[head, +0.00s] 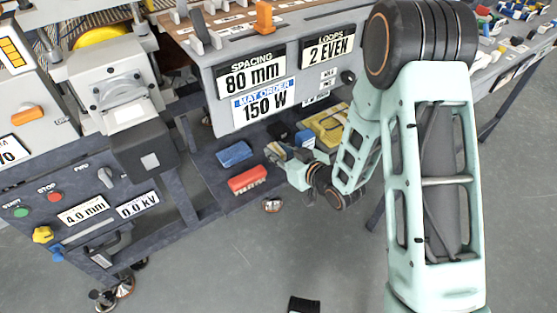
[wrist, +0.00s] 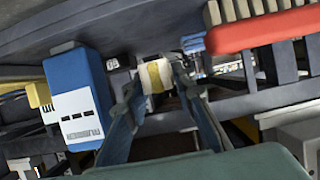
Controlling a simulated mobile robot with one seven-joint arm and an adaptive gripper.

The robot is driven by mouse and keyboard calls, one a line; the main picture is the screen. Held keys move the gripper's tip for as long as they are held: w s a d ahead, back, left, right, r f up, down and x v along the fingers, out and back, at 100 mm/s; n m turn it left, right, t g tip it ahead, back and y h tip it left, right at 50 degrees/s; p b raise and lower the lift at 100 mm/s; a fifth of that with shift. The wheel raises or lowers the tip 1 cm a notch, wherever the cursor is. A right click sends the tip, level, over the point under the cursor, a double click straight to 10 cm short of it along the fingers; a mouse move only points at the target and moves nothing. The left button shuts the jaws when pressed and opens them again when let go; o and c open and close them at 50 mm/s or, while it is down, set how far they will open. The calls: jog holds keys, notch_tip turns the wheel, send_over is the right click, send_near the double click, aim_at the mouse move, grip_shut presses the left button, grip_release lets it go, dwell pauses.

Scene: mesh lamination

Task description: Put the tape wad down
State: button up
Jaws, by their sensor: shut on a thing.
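The tape wad (wrist: 156,76) is a small white piece with a yellow-tan middle. In the wrist view it sits between the tips of my two dark fingers. My gripper (wrist: 157,88) is shut on it. In the head view my gripper (head: 278,153) reaches low, over the dark lower shelf (head: 210,172) under the machine. The wad is too small there to make out clearly. I cannot tell whether the wad touches a surface.
A blue box (head: 234,153) and a red box (head: 247,179) lie on the shelf left of my gripper. A yellow item (head: 328,122) lies to its right. The machine's front panel (head: 265,105) overhangs the shelf. Grey floor (head: 230,255) is open in front.

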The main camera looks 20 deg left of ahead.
jog(key=shift+f+b, duration=0.4)
jog(key=shift+f, duration=1.4)
jog(key=shift+f, duration=0.2)
jog(key=o, duration=0.9)
jog(key=shift+o, duration=0.2)
jog(key=shift+r, duration=0.15)
